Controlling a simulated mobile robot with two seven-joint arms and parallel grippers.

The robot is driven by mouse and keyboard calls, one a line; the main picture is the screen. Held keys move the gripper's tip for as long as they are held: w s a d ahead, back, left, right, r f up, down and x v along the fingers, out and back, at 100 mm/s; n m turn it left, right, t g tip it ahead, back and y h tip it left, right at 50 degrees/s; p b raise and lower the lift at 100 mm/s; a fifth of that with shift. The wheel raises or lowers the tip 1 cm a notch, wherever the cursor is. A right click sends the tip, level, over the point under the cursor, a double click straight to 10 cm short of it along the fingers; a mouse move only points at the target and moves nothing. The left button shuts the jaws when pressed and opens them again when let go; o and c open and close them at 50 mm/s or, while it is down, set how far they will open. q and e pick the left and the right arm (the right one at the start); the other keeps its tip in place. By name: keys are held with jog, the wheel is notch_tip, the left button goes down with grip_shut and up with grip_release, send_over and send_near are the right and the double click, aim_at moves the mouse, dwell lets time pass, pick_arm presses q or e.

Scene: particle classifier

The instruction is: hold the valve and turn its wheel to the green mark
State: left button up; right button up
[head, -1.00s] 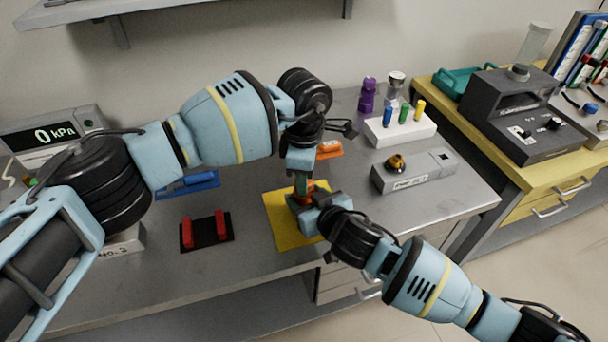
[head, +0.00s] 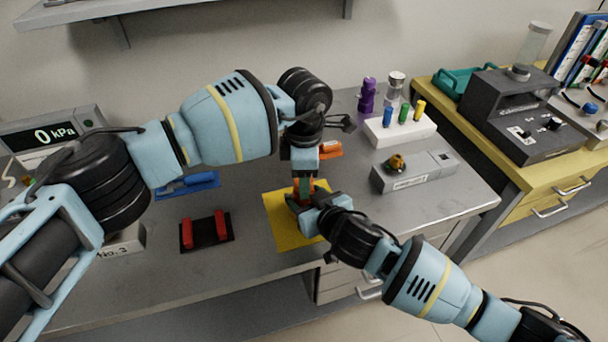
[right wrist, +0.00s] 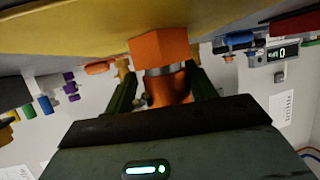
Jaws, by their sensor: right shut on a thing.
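The orange valve (right wrist: 165,50) stands over the yellow mat (head: 284,226). It has an orange block and a grey metal band in the right wrist view. In the head view only a small orange and green part of the valve (head: 303,186) shows between my grippers. My right gripper (head: 300,201) reaches in from the front right and is shut on the valve's orange body; its two dark fingers (right wrist: 163,88) flank it in the right wrist view. My left gripper (head: 303,178) points down from above, at the valve's top. The wheel and the left fingertips are mostly hidden, so I cannot tell their grip.
A black stand with red uprights (head: 206,232) and a blue tool (head: 190,184) lie left of the mat. An orange item (head: 330,150) lies behind. A grey box with a knob (head: 414,171) and a white rack of colored pegs (head: 400,130) stand right. The gauge (head: 55,132) reads 0 kPa.

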pick_arm(q)
jog(key=shift+o, duration=0.6)
notch_tip(320, 180, up, 12)
dwell(0.4)
pick_arm(e)
jog(key=o, duration=1.5)
jog(key=shift+o, duration=0.2)
jog(key=v, duration=1.2)
